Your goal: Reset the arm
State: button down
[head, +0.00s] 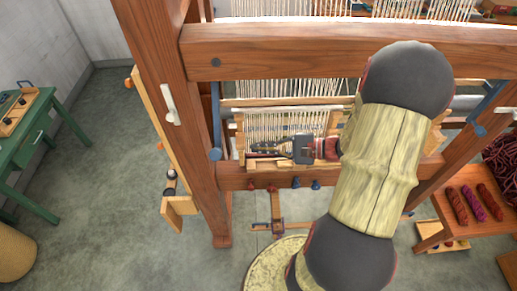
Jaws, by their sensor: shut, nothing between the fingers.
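My gripper (258,148) shows near the middle of the head view, pointing left. Its fingers are shut with nothing between them. My arm reaches up from the bottom and bends back down to the gripper, covering part of the right half of the view. The gripper appears in front of a small frame strung with white threads (285,124) at the wooden loom. I cannot tell whether it touches the frame.
The big wooden loom (330,52) fills the middle and right. A green table (28,132) and a woven basket (14,252) stand at the left. A low wooden bench (433,231) with wool skeins (472,202) is at the right. The grey floor at the left is clear.

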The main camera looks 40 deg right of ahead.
dwell(0.4)
jog(key=s+a+f+n+g+h+b, duration=0.25)
jog(key=s+f+g, duration=0.2)
jog(key=s, duration=0.25)
jog(key=s+a+f+n+g+h+b, duration=0.2)
jog(key=s+f+n+g+h, duration=0.15)
jog(key=s+g, duration=0.25)
jog(key=w+a+r+n+t+h+b, duration=0.1)
jog(key=a+r+n+t+h+b, duration=0.3)
jog(key=a+r+n+b, duration=0.4)
jog(key=n+t+b, duration=0.1)
jog(key=n+b, duration=0.1)
jog(key=n, duration=0.1)
jog(key=shift+w+a+n+h, duration=0.15)
jog(key=shift+a+n+h, duration=0.15)
jog(key=shift+a+n, duration=0.1)
